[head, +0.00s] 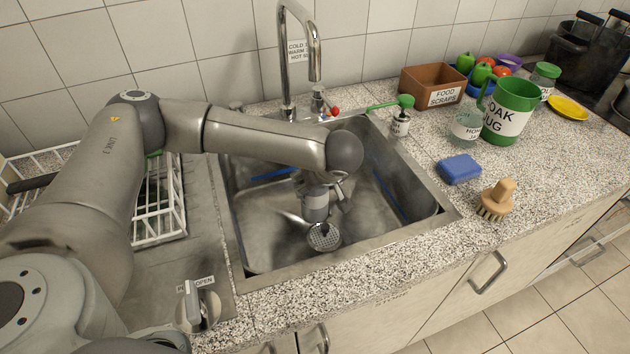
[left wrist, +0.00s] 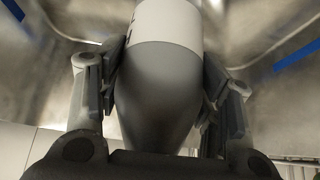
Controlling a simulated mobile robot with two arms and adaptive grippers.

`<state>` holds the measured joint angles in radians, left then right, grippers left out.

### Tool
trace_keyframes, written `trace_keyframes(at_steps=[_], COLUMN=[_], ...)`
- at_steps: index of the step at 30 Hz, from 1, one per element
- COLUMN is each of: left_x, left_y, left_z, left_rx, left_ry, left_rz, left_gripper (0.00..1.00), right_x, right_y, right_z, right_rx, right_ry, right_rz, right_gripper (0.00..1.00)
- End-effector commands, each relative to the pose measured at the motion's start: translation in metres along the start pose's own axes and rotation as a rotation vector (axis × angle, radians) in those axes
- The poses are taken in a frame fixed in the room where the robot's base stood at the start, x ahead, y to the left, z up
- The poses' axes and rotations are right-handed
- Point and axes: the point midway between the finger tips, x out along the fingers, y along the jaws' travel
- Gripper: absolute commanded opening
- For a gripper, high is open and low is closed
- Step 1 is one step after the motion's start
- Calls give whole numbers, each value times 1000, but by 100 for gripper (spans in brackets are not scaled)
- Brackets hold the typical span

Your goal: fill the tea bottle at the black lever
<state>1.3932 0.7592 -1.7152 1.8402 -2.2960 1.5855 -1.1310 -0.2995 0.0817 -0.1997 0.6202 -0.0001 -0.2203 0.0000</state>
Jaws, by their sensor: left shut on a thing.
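The tea bottle (head: 315,207), grey with a pale band, is inside the sink basin, partly hidden by my left arm. My left gripper (head: 328,192) is shut on it from above and behind. In the left wrist view the bottle (left wrist: 160,85) sits between both finger pads, grey below and white above. The tall chrome tap (head: 287,70) stands at the sink's back edge, its spout apart from the bottle. Small parts sit at the tap's base, one red (head: 335,111); I cannot clearly make out a black lever. My right gripper is not in view.
The steel sink (head: 425,205) has a drain strainer (head: 323,236) at the bottom. A white rack (head: 165,215) stands left. A blue sponge (head: 459,169), a brush (head: 496,200), a green jug (head: 511,108) and a brown scraps box (head: 428,90) occupy the right counter.

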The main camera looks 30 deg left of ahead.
Motion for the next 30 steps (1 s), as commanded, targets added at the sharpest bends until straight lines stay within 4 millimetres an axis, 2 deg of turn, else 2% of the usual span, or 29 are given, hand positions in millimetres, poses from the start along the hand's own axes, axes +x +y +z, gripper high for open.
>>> trace_keyframes(at_steps=[12,13,18,30], left_x=[2,2,1,-1], left_y=[0,0,0,0], left_z=[1,1,1,2], left_rx=[-1,-1,0,0], left_ry=[1,1,0,-1], left_rz=[1,1,1,1], left_gripper=[28,61,82,84], right_x=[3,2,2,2], right_y=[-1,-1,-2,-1], right_z=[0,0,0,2], right_rx=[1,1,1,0], right_ry=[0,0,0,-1], right_rz=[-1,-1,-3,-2], right_gripper=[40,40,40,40])
